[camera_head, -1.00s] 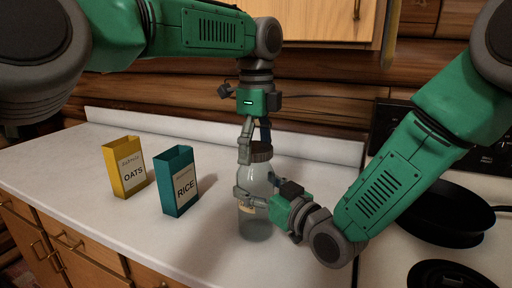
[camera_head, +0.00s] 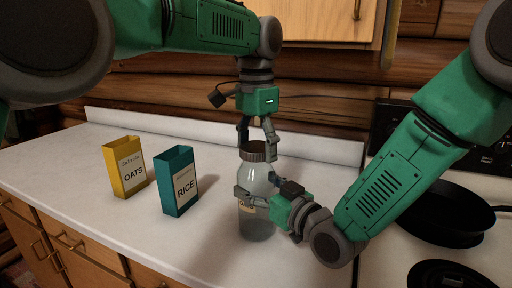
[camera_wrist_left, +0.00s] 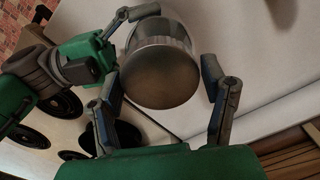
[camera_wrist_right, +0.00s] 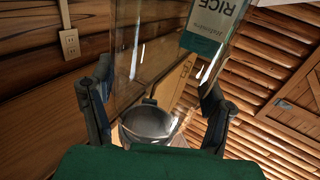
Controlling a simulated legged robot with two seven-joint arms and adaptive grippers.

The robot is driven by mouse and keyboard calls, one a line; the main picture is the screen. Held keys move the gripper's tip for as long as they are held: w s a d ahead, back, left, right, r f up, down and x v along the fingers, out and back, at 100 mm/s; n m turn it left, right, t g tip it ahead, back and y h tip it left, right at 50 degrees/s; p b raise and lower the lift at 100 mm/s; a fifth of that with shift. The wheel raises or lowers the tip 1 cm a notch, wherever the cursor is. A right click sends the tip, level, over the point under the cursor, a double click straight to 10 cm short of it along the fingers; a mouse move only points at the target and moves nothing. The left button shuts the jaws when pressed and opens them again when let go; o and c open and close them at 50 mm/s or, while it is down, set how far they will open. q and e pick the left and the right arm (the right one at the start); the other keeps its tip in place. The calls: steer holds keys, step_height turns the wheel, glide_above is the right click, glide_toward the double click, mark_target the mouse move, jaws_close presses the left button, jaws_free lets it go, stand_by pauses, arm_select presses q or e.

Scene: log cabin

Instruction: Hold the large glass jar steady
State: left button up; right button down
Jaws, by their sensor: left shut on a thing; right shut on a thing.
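The large glass jar (camera_head: 257,222) stands upright on the counter, clear, with a dark brown lid (camera_head: 254,151) and a small label on its side. My left gripper (camera_head: 257,148) points straight down and is shut on the lid; in the left wrist view its fingers flank the round lid (camera_wrist_left: 160,75). My right gripper (camera_head: 254,195) comes in from the right and is shut around the middle of the jar's body. The right wrist view shows the clear glass (camera_wrist_right: 150,60) between its fingers. The fingers cover part of the jar's side.
A yellow oats box (camera_head: 125,167) and a teal rice box (camera_head: 176,182) stand open-topped on the white counter (camera_head: 95,235), left of the jar. A stove with a black pan (camera_head: 447,215) is at the right. Counter between rice box and jar is clear.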

arm_select(q)
steer(key=n, duration=0.4)
steer(key=shift+d, duration=0.1)
steer(key=o, duration=1.3)
steer(key=shift+r, duration=0.1)
